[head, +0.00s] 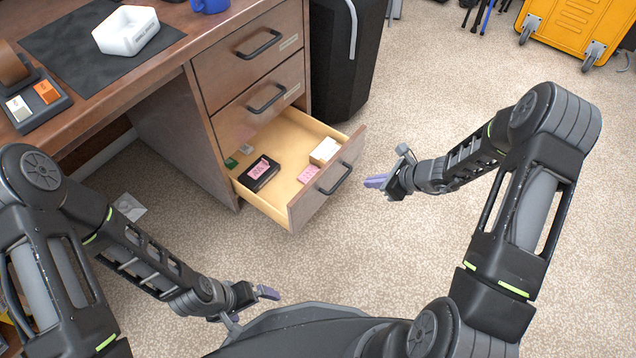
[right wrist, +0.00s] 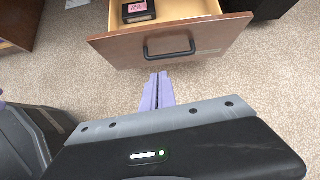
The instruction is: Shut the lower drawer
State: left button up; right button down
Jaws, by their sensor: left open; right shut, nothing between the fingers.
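The lower drawer (head: 297,205) of the wooden desk is pulled out, its inside showing. It has a dark handle (head: 336,178) on its brown front. In the right wrist view the drawer front (right wrist: 180,42) and its handle (right wrist: 169,48) lie just beyond the fingertips. My right gripper (head: 370,181) is shut and empty, to the right of the drawer front and apart from it; its purple fingers (right wrist: 157,80) are together in the right wrist view. My left gripper (head: 268,292) is open, low in front of the desk, below the drawer in the picture.
The drawer holds a black box (head: 259,172), pink notes (head: 308,174) and a small white stack (head: 326,148). Two upper drawers (head: 255,43) are shut. A black case (head: 343,60) stands beside the desk. A yellow case (head: 572,32) is at the back right. Carpet around the drawer is clear.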

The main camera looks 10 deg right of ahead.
jog(key=shift+w+a+r+m+t+y, duration=0.3)
jog(key=shift+w+a+r+m, duration=0.1)
jog(key=shift+w+r+m, duration=0.2)
jog(key=shift+f, duration=0.1)
jog(key=b, duration=0.4)
send_near(327, 172)
jog(key=x, duration=0.5)
jog(key=shift+w+a+f, duration=0.15)
jog(key=shift+f, duration=0.15)
jog(key=shift+w+a, duration=0.1)
